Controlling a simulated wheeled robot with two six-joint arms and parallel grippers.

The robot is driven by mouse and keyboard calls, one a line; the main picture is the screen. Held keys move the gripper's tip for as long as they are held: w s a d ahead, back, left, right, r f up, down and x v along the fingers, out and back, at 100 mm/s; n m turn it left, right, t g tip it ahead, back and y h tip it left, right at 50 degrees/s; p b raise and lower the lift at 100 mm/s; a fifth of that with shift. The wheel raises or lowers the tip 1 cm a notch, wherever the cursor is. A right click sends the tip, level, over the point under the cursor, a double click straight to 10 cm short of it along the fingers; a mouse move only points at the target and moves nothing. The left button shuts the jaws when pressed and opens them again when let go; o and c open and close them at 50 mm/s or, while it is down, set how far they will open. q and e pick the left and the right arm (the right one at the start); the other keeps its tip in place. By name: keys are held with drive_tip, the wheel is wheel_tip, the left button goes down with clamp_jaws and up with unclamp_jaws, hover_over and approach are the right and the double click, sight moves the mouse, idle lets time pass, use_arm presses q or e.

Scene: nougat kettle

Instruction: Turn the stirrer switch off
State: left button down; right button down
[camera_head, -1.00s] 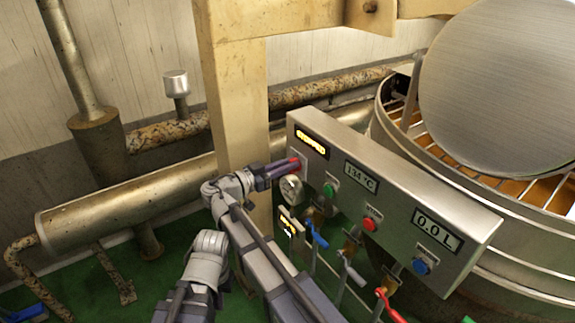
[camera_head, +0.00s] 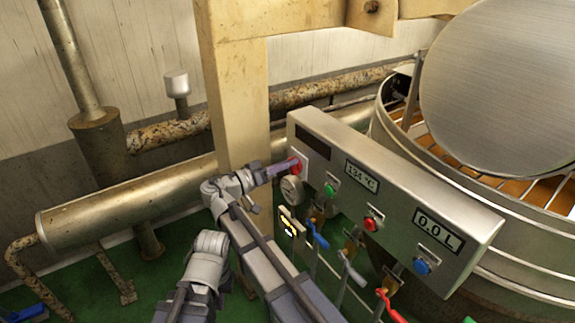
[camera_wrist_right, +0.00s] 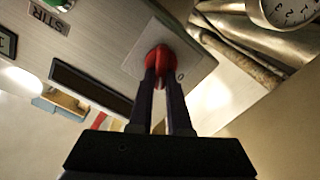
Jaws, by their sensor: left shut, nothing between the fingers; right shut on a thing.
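A red rotary switch (camera_head: 297,167) sits on a pale plate at the left end of the metal control box. In the right wrist view the red switch (camera_wrist_right: 158,58) is between my fingertips, with a "0" mark beside it on the plate. My right gripper (camera_head: 288,168) is shut on the red switch; it also shows in the right wrist view (camera_wrist_right: 163,78). The fingers partly hide the switch, so its exact setting is unclear. The dark display (camera_head: 312,140) above it is unlit. My left gripper is not in view.
The control box (camera_head: 455,210) also carries a green button (camera_head: 330,190), a red button (camera_head: 371,223) and a blue button (camera_head: 422,267). A round gauge (camera_head: 292,188) and several coloured levers hang below. The large kettle (camera_head: 500,240) stands behind, right; a post (camera_head: 243,100) stands left.

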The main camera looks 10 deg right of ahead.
drive_tip(key=n, duration=0.7)
drive_tip(key=f+n+b, duration=0.1)
drive_tip(key=n, duration=0.3)
drive_tip(key=shift+w+a, duration=0.15)
drive_tip(key=shift+w, duration=0.15)
drive_tip(key=shift+f+n, duration=0.1)
drive_tip(key=shift+n, duration=0.4)
drive_tip(key=c, duration=0.9)
unclamp_jaws()
drive_tip(key=shift+o, duration=0.2)
